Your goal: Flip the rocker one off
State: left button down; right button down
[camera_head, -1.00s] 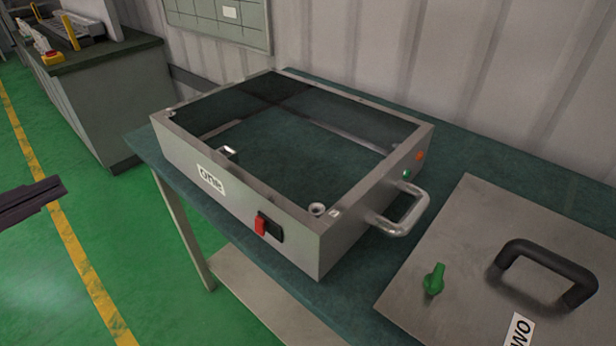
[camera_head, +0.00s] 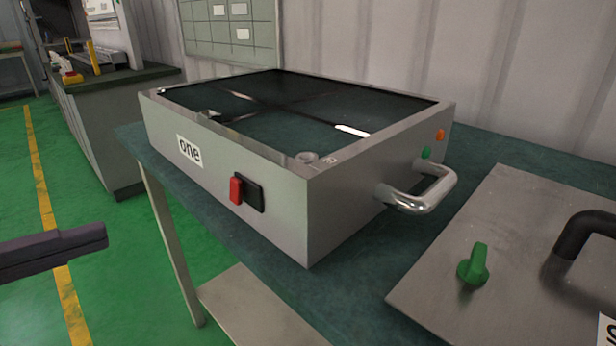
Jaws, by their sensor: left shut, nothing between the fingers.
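A grey metal box (camera_head: 285,220) labelled "one" (camera_head: 190,151) stands on the green-topped table. A rocker switch (camera_head: 246,192), with a red part on the left and a black part on the right, sits on its front face. The box has a dark, glossy top and a metal handle (camera_head: 418,194) on its right side. My left gripper (camera_head: 105,237) is dark and shut, with nothing in it. It is at the left of the view, left of the box and apart from it. My right gripper is out of view.
A flat metal panel (camera_head: 540,250) with a green knob (camera_head: 474,265) and a black handle (camera_head: 578,238) lies right of the box. A table leg (camera_head: 165,240) and lower shelf (camera_head: 262,308) stand below. A workbench (camera_head: 100,130) is at the back left. Floor at left is clear.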

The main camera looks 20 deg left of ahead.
aim_at(233, 198)
pick_arm(q)
jog(key=shift+w, duration=0.1)
jog(key=b+x, duration=0.1)
jog(key=x, duration=1.3)
